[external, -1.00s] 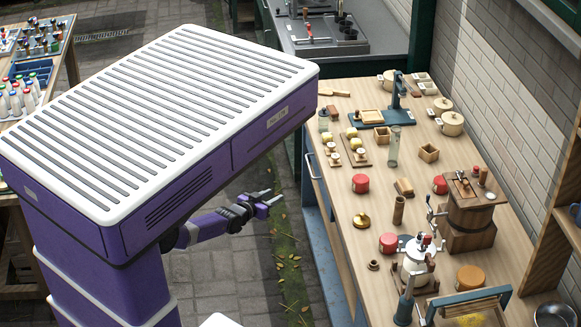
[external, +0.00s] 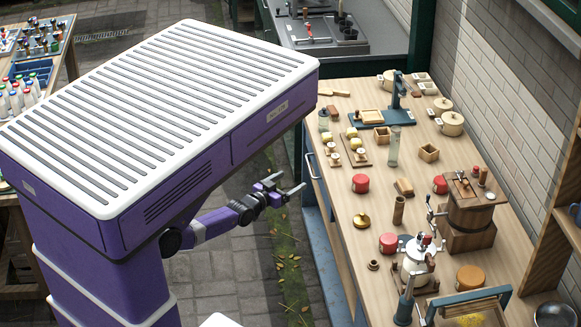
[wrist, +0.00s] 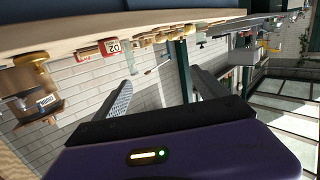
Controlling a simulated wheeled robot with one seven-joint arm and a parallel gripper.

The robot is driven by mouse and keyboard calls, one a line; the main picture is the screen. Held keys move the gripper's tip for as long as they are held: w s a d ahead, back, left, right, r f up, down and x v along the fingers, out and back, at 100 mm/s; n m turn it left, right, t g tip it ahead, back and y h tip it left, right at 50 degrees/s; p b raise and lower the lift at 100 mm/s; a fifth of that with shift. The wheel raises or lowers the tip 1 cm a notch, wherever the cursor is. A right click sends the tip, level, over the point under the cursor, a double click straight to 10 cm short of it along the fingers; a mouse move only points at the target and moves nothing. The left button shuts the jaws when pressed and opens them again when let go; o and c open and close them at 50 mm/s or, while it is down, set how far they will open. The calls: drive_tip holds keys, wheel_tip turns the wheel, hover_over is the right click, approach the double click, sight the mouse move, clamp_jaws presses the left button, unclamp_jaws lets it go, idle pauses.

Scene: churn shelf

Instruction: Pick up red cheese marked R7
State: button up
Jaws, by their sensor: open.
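Three red cheeses stand on the bench in the external view: one near the front edge (external: 361,183), one beside the wooden churn (external: 440,185), and one nearer the camera (external: 389,243). No marking is readable on them there, so I cannot tell which is R7. My gripper (external: 291,181) is open and empty, left of the bench and apart from it. In the wrist view my gripper's fingers (wrist: 162,78) are spread, and the scene is upside down. A red cheese (wrist: 112,47) shows there with a white label that I cannot read surely.
The wooden bench (external: 345,225) also holds a wooden churn (external: 470,213), a white churn (external: 415,268), an orange cheese (external: 471,278), a brass weight (external: 361,220) and a glass cylinder (external: 394,148). Paved floor lies open between me and the bench.

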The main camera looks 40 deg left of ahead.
drive_tip(key=w+d+r+m+h+p, duration=0.25)
drive_tip(key=w+d+h, duration=0.25)
drive_tip(key=w+d, duration=0.95)
wheel_tip(320, 180, up, 2)
drive_tip(key=m+g+h+p, duration=0.3)
drive_tip(key=m+g+p, duration=0.1)
hover_over(432, 181)
drive_tip(key=f+v, duration=0.1)
drive_tip(key=v, duration=0.5)
wheel_tip(432, 181, down, 7)
drive_tip(key=shift+s+r+g+y, duration=0.1)
drive_tip(key=shift+g+y, duration=0.15)
drive_tip(key=shift+g, duration=0.3)
drive_tip(key=shift+r+g+y, duration=0.15)
drive_tip(key=shift+g+y, duration=0.1)
drive_tip(key=shift+g, duration=0.3)
drive_tip(key=shift+w+d+f, duration=0.4)
drive_tip(key=shift+w, duration=0.1)
drive_tip(key=shift+p+x, duration=0.3)
drive_tip(key=shift+x, duration=2.8)
drive_tip(key=shift+w+a, duration=0.15)
drive_tip(key=shift+a, duration=0.05)
drive_tip(key=shift+r, duration=0.1)
drive_tip(key=c, duration=1.6)
